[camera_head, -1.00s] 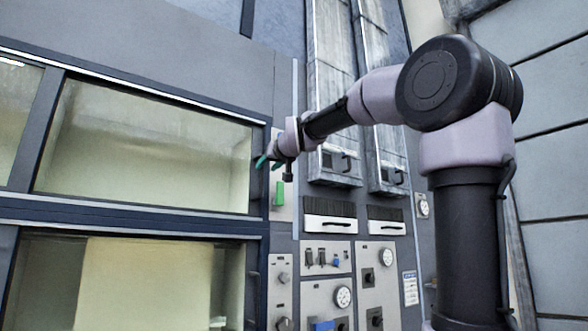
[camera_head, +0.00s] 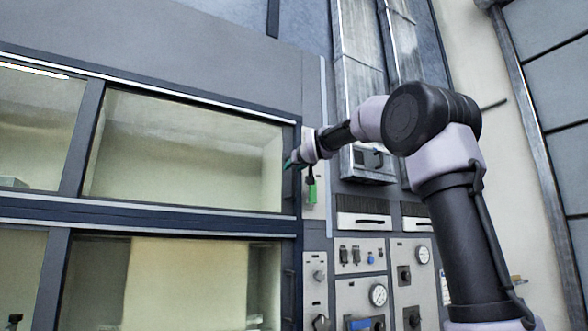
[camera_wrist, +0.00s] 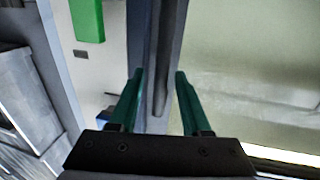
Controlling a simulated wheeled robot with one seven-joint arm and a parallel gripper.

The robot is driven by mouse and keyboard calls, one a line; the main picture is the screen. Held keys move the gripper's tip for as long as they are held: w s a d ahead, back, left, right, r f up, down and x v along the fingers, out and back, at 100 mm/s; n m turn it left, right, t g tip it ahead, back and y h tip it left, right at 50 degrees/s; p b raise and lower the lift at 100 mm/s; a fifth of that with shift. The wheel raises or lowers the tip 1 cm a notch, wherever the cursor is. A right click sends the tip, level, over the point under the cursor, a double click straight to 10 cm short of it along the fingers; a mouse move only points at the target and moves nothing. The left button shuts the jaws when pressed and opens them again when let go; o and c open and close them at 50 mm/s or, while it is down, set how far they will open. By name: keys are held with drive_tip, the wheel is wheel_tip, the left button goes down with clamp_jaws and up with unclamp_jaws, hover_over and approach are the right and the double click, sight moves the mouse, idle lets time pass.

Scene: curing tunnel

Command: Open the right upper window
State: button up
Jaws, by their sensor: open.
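The right upper window (camera_head: 185,150) is a wide pale glass pane in a dark frame, and it looks shut. My gripper (camera_head: 290,163) is at the right edge of this window, in front of the dark frame. In the wrist view my gripper (camera_wrist: 160,74) has two green fingers, open and apart. A long dark grey bar, which looks like the window handle (camera_wrist: 168,50), runs between the fingertips along the frame. I cannot tell how deep the bar sits between the fingers or whether they touch it. In the head view the gripper partly hides the handle.
A lower window (camera_head: 180,285) sits under a dark crossbar. Right of the frame is a panel with a green switch (camera_head: 311,190), also in the wrist view (camera_wrist: 87,20). Below are knobs and gauges (camera_head: 378,294). Metal ducts (camera_head: 362,80) rise behind my arm.

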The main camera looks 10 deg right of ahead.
clamp_jaws()
idle(1.4)
